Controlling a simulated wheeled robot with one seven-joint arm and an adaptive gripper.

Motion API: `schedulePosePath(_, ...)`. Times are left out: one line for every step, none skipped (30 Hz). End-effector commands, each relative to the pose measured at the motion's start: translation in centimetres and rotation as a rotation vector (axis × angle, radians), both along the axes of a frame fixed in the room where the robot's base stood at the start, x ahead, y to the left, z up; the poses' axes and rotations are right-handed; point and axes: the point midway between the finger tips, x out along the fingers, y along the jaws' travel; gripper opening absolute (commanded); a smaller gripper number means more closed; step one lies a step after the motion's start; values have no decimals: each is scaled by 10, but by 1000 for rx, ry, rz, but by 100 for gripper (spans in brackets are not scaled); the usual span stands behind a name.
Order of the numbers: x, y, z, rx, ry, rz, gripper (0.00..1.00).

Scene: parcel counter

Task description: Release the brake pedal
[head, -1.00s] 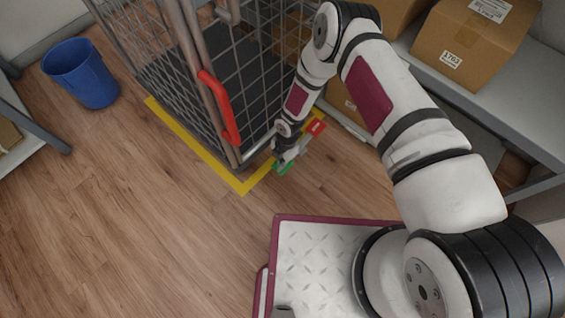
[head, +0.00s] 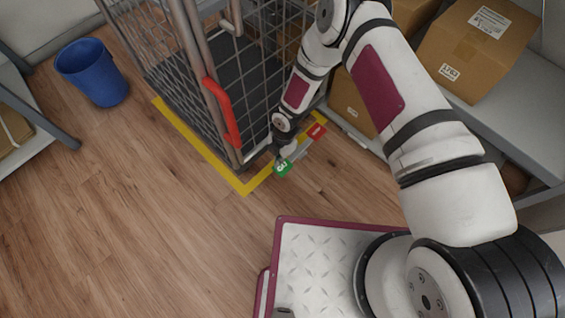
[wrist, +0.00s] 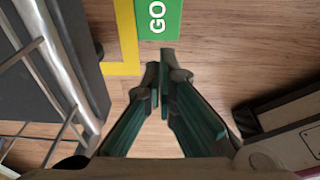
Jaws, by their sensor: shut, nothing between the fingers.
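The brake pedal is a short bar at the foot of the roll cage, with a green end marked GO (head: 283,168) and a red end (head: 316,131). The red end's lettering is too small to read. My gripper (head: 280,158) is low beside the cage's near corner, right by the green end. In the wrist view, the green GO end (wrist: 158,18) lies just beyond my gripper's fingertips (wrist: 164,64). The fingers are together and empty. I cannot tell whether they touch the pedal. My wrist and forearm partly hide the cage's lower edge.
The wire roll cage (head: 180,70) with a red handle (head: 220,108) stands inside yellow floor tape (head: 205,153). A blue bin (head: 92,75) is at the left. Cardboard boxes (head: 475,50) are on a shelf at the right. The wooden floor in front is clear.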

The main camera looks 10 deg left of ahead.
Motion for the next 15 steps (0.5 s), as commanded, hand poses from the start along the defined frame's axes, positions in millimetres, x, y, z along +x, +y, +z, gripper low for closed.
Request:
schedulePosePath(-1, 1, 15, 0, -1, 1, 0)
schedulePosePath(-1, 2, 22, 0, -1, 1, 0)
schedulePosePath(-2, 3, 29, 0, -2, 2, 0)
schedulePosePath(-3, 3, 34, 1, -2, 2, 0)
schedulePosePath(-4, 4, 39, 1, -2, 2, 0)
schedulePosePath(-4, 5, 45, 1, -2, 2, 0)
schedulePosePath(-5, 5, 48, 1, -2, 1, 0)
schedulePosePath(-5, 5, 52, 1, -2, 1, 0)
schedulePosePath(-6, 6, 56, 1, -2, 1, 0)
schedulePosePath(-6, 6, 58, 1, -2, 1, 0)
schedulePosePath(-7, 6, 60, 1, -2, 1, 0)
schedulePosePath(-7, 7, 62, 1, -2, 1, 0)
schedulePosePath(-7, 7, 63, 1, -2, 1, 0)
schedulePosePath(-7, 7, 64, 1, -2, 1, 0)
schedulePosePath(-7, 7, 65, 1, -2, 1, 0)
